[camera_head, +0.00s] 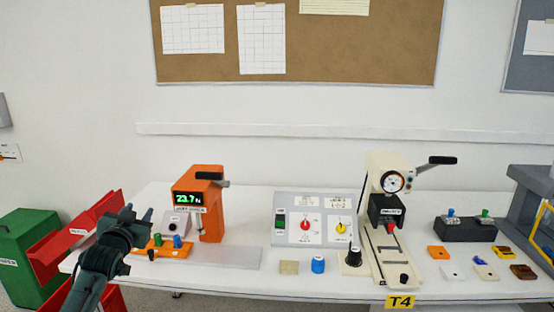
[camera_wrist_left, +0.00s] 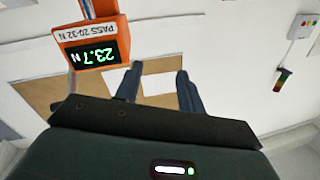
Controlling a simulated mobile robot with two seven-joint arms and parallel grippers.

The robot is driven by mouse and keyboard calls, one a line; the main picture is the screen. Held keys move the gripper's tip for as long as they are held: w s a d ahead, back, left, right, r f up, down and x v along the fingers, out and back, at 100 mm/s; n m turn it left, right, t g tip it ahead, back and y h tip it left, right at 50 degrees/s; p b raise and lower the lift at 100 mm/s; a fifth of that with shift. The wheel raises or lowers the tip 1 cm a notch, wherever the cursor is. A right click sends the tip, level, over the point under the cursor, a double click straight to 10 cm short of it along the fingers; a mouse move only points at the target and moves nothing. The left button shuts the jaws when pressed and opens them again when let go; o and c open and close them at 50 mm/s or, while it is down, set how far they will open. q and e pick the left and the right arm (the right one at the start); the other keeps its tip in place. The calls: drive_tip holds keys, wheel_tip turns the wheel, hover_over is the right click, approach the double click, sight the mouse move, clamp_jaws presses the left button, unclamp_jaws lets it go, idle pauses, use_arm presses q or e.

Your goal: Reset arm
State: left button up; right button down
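My left gripper (camera_head: 138,214) is at the left end of the white table, in front of and left of the orange tester (camera_head: 211,222). In the left wrist view its two fingers (camera_wrist_left: 160,88) are apart with nothing between them. The orange tester's display reads 23.7 N and also shows in the left wrist view (camera_wrist_left: 95,55). A grey switch panel (camera_head: 314,217) with a red rotary knob (camera_head: 305,225) and a yellow rotary knob (camera_head: 341,227) stands mid-table, away from the gripper. My right gripper is in neither view.
A red bin (camera_head: 75,240) and a green bin (camera_head: 27,258) stand at the left, close to my left arm. A cream press (camera_head: 388,215) with a gauge stands right of the panel. Small blocks and a black stand (camera_head: 465,229) occupy the right side.

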use_arm(q)
drive_tip(key=s+d+f+m+g+h, duration=0.1)
drive_tip(key=s+d+f+g+h, duration=0.1)
drive_tip(key=s+d+f, duration=0.55)
drive_tip(key=s+d+f+m+g+h, duration=0.15)
drive_tip(key=s+d+f, duration=0.25)
drive_tip(key=s+f, duration=0.7)
drive_tip(key=s+d+f+g, duration=0.1)
drive_tip(key=s+d+f, duration=0.1)
drive_tip(key=s, duration=0.5)
drive_tip(key=s+d+f+n+g+h, duration=0.1)
drive_tip(key=s+d+f, duration=0.2)
drive_tip(key=s, duration=0.4)
drive_tip(key=s+d+f+n+g, duration=0.1)
drive_tip(key=s+d+f, duration=0.2)
drive_tip(key=s, duration=0.4)
drive_tip(key=shift+d+f+h, duration=0.2)
drive_tip(key=shift+d+h, duration=0.15)
drive_tip(key=shift+d, duration=0.5)
drive_tip(key=shift+s+g, duration=0.1)
drive_tip(key=shift+g, duration=0.15)
